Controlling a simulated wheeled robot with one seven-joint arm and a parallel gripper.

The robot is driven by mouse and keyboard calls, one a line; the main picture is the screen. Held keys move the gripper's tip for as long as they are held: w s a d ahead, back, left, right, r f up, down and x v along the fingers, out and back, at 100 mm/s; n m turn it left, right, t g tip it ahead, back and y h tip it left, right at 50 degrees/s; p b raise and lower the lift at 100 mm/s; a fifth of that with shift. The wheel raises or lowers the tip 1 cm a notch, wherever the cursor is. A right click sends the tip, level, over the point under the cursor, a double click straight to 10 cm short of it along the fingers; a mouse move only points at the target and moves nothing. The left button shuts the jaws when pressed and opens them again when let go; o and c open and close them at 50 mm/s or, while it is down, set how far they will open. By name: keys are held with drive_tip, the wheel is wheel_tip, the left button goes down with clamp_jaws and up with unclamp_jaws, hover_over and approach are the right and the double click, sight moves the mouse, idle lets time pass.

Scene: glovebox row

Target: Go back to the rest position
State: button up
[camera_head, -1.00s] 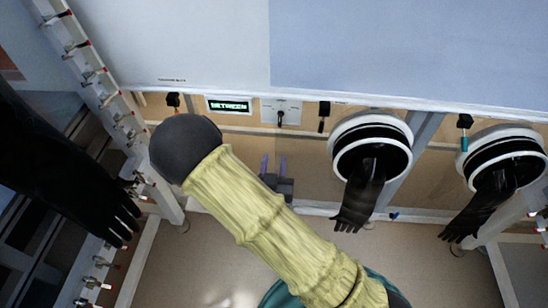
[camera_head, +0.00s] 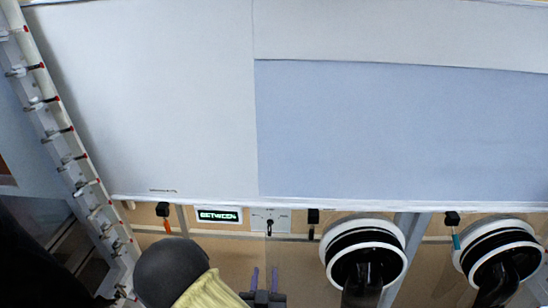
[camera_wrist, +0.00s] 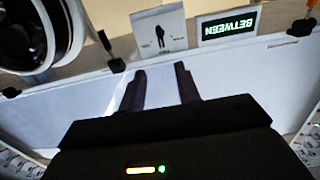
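My gripper (camera_head: 264,278) shows at the lower middle of the head view, in front of the tan panel strip below the switch plate. Its two dark purple fingers stand apart with nothing between them. In the wrist view the fingers (camera_wrist: 160,85) are also parted and empty, in front of a pale surface. Part of my arm, with a dark round joint and a yellowish sleeve, fills the lower left of the head view. The rest of my arm is out of the frame.
A lit display reading BETWEEN (camera_head: 219,215) and a switch plate (camera_head: 270,221) sit below the large pale panel (camera_head: 190,100). Two round glove ports (camera_head: 363,255) (camera_head: 500,256) with black gloves stick out at right. A white frame post (camera_head: 75,150) stands at left.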

drive_tip(key=w+d+f+m+g, duration=0.1)
drive_tip(key=w+d+m+g, duration=0.15)
drive_tip(key=d+g, duration=0.55)
drive_tip(key=s+d+r+n+g, duration=0.3)
drive_tip(key=s+d+r+g, duration=0.45)
drive_tip(key=s+d, duration=0.4)
drive_tip(key=w+p+v, duration=0.2)
drive_tip(key=p+v, duration=0.6)
drive_tip(key=p, duration=0.1)
drive_tip(key=w+d+r+p+v, duration=0.1)
drive_tip(key=p+v, duration=0.7)
drive_tip(key=v, duration=0.1)
drive_tip(key=shift+a+r+y+p, duration=0.15)
drive_tip(key=shift+a+y+p, duration=0.2)
drive_tip(key=shift+a, duration=0.1)
drive_tip(key=shift+w, duration=0.1)
idle(0.9)
